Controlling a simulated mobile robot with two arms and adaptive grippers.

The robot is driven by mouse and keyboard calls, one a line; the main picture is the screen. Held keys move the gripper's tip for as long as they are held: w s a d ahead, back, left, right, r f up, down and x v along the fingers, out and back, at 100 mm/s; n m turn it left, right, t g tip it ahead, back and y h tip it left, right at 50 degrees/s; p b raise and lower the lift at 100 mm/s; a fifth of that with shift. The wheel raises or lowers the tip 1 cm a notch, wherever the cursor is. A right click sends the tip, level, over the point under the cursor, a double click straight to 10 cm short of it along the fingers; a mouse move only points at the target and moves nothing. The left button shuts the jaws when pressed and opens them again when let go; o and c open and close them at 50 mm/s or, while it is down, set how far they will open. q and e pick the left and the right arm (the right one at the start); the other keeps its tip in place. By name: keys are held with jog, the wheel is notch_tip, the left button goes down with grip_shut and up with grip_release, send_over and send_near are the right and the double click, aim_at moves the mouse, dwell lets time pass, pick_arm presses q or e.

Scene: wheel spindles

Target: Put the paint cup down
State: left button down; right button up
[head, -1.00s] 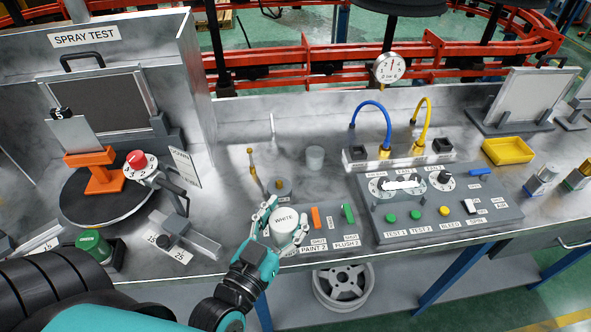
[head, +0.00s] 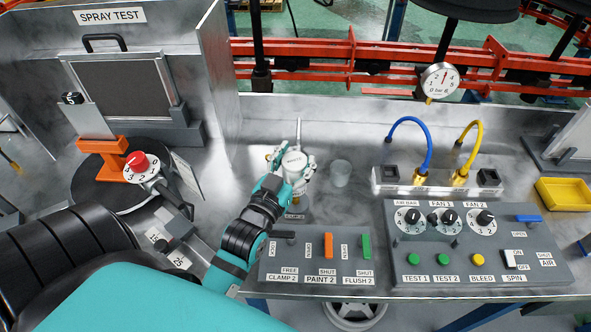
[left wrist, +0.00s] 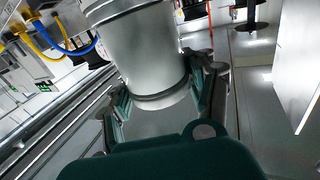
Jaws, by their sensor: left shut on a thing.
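The paint cup (head: 293,161) is a pale metal cup with a white labelled lid. My left gripper (head: 290,172) is shut on it, with fingers on both sides, over the back part of the steel bench. The cup looks near upright in the head view. In the left wrist view the cup (left wrist: 148,52) fills the space between the fingers (left wrist: 163,95) of the left gripper. The cup and hand hide what is directly below, so I cannot tell if the cup touches anything there. My right gripper is not in view.
The lever panel (head: 300,262) with clamp, paint and flush levers lies in front. The button panel (head: 480,240) and hose block (head: 435,181) are farther right. The spray booth wall (head: 222,90) rises at left.

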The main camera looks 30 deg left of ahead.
pick_arm(q)
jog(key=f, duration=0.2)
jog(key=shift+w+f, duration=0.2)
jog(key=shift+f, duration=0.6)
jog(key=shift+s, duration=0.1)
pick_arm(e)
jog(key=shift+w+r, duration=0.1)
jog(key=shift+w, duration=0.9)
pick_arm(q)
jog(key=shift+f, duration=0.15)
jog(key=shift+f, duration=0.5)
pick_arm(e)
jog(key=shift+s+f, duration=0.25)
pick_arm(q)
jog(key=shift+c, duration=1.9)
grip_release()
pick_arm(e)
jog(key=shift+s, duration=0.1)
